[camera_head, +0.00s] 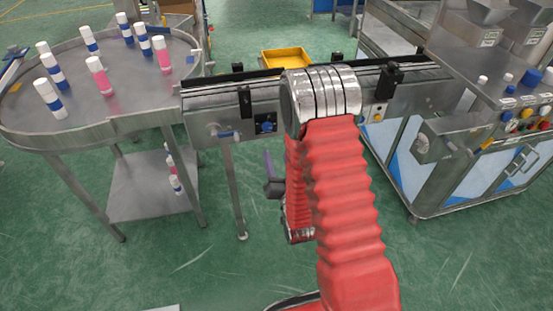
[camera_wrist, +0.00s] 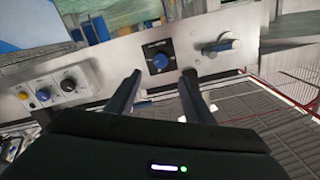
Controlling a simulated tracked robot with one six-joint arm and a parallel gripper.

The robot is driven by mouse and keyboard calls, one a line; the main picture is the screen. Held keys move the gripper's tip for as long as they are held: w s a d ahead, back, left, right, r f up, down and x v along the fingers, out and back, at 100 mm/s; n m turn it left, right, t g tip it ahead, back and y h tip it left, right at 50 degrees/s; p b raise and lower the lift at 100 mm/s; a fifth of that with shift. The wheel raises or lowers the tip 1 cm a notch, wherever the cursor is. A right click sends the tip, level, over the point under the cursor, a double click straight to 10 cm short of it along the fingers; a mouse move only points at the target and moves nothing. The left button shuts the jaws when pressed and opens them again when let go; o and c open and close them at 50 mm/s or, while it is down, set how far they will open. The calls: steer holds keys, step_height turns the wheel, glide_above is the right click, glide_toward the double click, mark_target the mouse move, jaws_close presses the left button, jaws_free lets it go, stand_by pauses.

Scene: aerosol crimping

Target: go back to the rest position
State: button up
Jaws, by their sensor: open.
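My gripper (camera_wrist: 157,92) shows in the wrist view with its two dark fingers apart and nothing between them. Beyond the fingertips is the metal side of the conveyor (camera_wrist: 118,62) with a blue knob (camera_wrist: 159,60). I cannot tell whether the fingers touch it. In the head view my red-sleeved arm stands in front of the conveyor (camera_head: 208,98) and hides part of it. The gripper itself is not clear there; a dark bluish part of mine shows low beside the arm.
A round metal table (camera_head: 110,122) at left holds several white-capped cans (camera_head: 101,76), blue or pink. A machine (camera_head: 480,130) with buttons stands at right. A yellow tray (camera_head: 286,57) lies behind the conveyor. Green floor (camera_head: 210,265) is clear in front.

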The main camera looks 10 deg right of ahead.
stand_by(0.4)
steer(key=s+f+n+g, duration=0.1)
steer(key=s+f+g, duration=0.15)
steer(key=f, duration=0.35)
steer(key=s+f+g, duration=0.2)
steer(key=f+g, duration=0.2)
steer(key=f, duration=0.3)
steer(key=s+n+g, duration=0.2)
steer(key=s+g, duration=0.3)
steer(key=s+r, duration=0.6)
steer(key=r, duration=0.6)
steer(key=s+r+n, duration=0.1)
steer(key=s+r, duration=0.6)
steer(key=r, duration=0.4)
steer(key=s+r, duration=0.7)
steer(key=r, duration=0.5)
steer(key=shift+r+n+g, duration=0.3)
steer(key=shift+g, duration=0.15)
steer(key=shift+a, duration=0.1)
